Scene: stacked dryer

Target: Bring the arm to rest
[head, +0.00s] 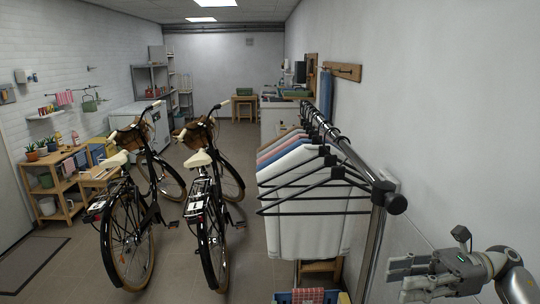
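My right gripper (399,279) is at the lower right and points left, near the white wall. Its grey fingers look apart, with nothing between them. It is to the right of the clothes rack (345,150) and apart from it in the picture. My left gripper is not in view.
White and coloured garments (300,215) hang on black hangers on the rack, close to my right arm. Two bicycles (130,225) (208,215) stand on the tiled floor. A wooden shelf (62,190) with plants is at the left. The floor between the bicycles and the rack is clear.

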